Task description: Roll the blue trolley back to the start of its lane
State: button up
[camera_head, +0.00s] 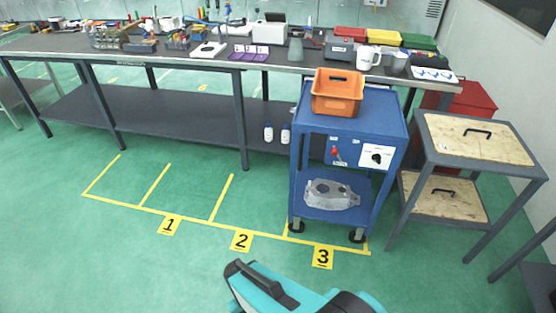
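The blue trolley (361,136) stands upright on its castors at the right end of the yellow-marked lane (152,209), behind the number 3 plate (322,256). An orange bin (337,96) sits on its top, and a silver casting (331,195) lies on its lower shelf. Its front panel carries a red-topped lever (336,154) and a white plate with a black knob (376,157). The bays behind the number 1 plate (169,225) and the number 2 plate (241,240) look empty. Teal and black parts of my own body show at the bottom; my gripper is not visible.
A long grey workbench (180,62) with tools and bins runs behind the lane. Two white bottles (268,132) stand under it. A grey stand with wooden boards (478,139) is close on the trolley's right, with a red cabinet (471,100) behind. Floor left of the trolley is clear.

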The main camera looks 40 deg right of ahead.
aim_at(379, 126)
jog(key=z, duration=0.7)
jog(key=k, duration=0.1)
jog(key=u, duration=1.15)
jog(key=i, duration=0.7)
jog(key=z, duration=0.75)
